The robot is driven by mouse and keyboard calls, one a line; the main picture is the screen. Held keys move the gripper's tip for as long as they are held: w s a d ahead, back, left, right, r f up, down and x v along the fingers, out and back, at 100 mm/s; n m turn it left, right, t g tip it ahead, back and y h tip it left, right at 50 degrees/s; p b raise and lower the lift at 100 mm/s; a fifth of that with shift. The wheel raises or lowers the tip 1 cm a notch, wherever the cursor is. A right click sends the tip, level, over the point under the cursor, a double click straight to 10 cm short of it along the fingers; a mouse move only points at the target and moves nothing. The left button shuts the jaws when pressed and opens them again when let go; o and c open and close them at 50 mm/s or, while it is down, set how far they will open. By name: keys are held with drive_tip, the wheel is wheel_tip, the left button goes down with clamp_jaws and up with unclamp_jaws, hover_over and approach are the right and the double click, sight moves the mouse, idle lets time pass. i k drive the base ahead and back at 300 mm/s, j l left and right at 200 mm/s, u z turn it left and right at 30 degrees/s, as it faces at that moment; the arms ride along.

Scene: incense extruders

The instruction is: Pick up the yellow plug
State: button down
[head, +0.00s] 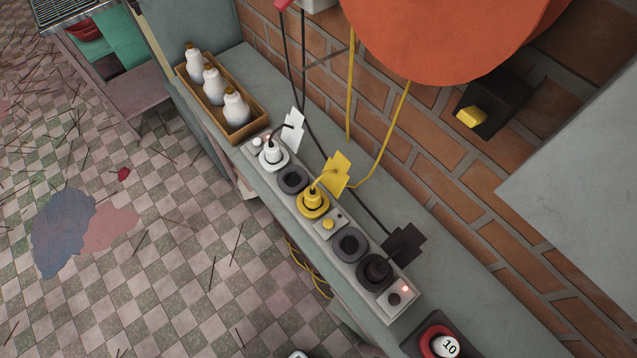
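The yellow plug (313,198) stands upright in a round yellow socket near the middle of a long grey socket strip (326,242). A yellow tag (336,174) sits beside it on the wall side, and a yellow cord (383,135) runs from there up the wall. A white plug (271,154) with a white tag stands in the strip's far end. A black plug (376,268) with a black tag (404,245) stands toward the near end. My gripper is not recognisable in the head view.
The strip lies along a narrow grey ledge against a brick wall. A tray (246,131) with several white bottles stands beyond it. A large orange shape (450,35) hangs above. A red-ringed dial (440,343) marked 10 is at the near end. The tiled floor is left.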

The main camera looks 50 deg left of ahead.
sight(313, 200)
drive_tip(key=u, duration=1.3)
drive_tip(key=z, duration=0.3)
drive_tip(key=i+j+z, duration=0.15)
drive_tip(key=j+z, duration=1.05)
drive_tip(key=j, duration=2.3)
drive_tip(key=k, duration=0.05)
